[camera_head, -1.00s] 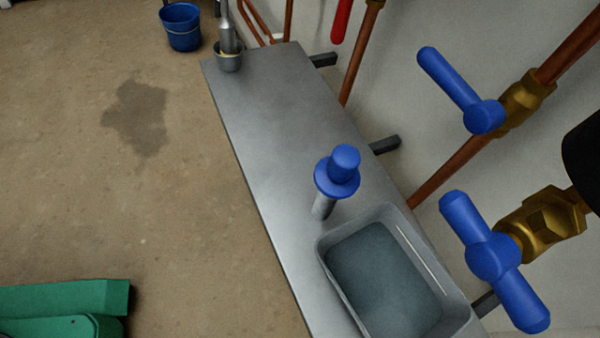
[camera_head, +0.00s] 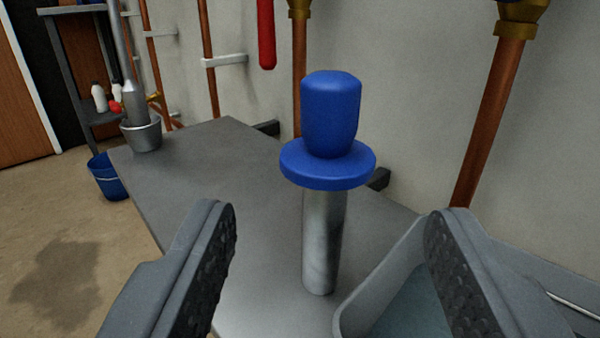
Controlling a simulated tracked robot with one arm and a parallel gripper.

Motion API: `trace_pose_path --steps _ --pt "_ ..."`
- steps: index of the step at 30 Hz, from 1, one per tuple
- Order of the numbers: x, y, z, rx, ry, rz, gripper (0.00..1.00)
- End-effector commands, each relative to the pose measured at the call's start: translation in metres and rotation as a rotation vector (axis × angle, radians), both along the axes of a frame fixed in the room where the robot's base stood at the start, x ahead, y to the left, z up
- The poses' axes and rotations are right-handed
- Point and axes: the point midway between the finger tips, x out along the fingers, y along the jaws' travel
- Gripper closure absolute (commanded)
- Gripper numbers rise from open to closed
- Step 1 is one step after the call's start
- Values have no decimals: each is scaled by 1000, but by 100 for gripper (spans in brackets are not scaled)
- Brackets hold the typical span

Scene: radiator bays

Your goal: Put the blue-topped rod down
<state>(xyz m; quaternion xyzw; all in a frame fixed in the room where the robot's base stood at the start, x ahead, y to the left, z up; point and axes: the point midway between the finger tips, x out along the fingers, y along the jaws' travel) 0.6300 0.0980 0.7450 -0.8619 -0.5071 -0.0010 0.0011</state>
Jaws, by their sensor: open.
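The blue-topped rod (camera_head: 324,235) stands upright on the grey metal shelf (camera_head: 225,165), with a blue knob and flange above a plain metal shaft. Its foot is beside the far left rim of a grey basin. My gripper (camera_head: 335,225) is open, with one dark-padded jaw to the left and one to the right. The rod shows between and beyond the jaws, and neither jaw appears to touch it.
The grey basin (camera_head: 350,312) is partly hidden behind the right jaw. Copper pipes (camera_head: 490,120) and a red handle (camera_head: 266,35) line the wall. A metal cup (camera_head: 142,135) holding a metal rod stands at the shelf's far end. A blue bucket (camera_head: 108,178) is on the floor.

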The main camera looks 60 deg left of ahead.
Motion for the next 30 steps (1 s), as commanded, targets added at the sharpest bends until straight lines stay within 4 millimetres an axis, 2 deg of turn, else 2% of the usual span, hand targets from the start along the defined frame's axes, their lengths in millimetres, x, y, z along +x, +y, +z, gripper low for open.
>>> trace_pose_path --steps 1,10,21,30 --pt "3 9 -1 0 -1 4 46" --pt "23 45 -1 -1 0 6 46" --pt "33 63 0 -3 1 5 46" --pt "51 90 4 -2 -1 7 46"
